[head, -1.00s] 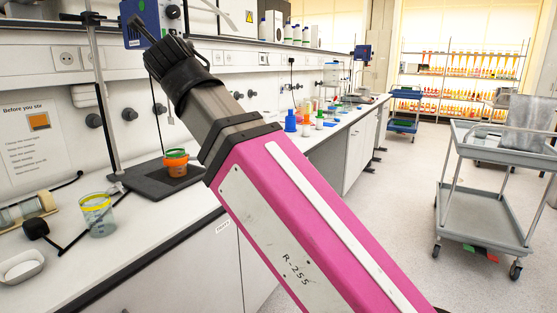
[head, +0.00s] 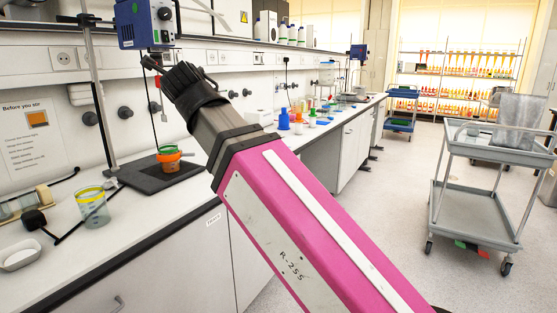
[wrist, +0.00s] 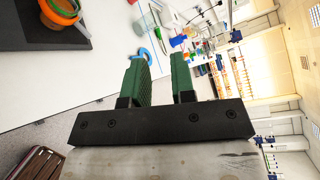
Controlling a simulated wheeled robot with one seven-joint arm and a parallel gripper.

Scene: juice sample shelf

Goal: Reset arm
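My gripper (wrist: 161,85) shows in the wrist view with two green fingers standing apart on a black mount. It is open, with nothing between the fingers. In the head view my pink and grey arm rises from the lower right towards the upper left, its dark end in front of the wall above the bench; the fingers cannot be made out there. An orange cup (head: 168,163) with a green rim stands on a dark plate (head: 146,181) on the bench, below my arm's end. The cup also shows at the top left of the wrist view (wrist: 62,10).
A blue overhead device (head: 144,24) on a stand is close to my arm's end. A yellow-rimmed beaker (head: 93,209) and a white dish (head: 19,255) are at the near left of the bench (head: 150,218).

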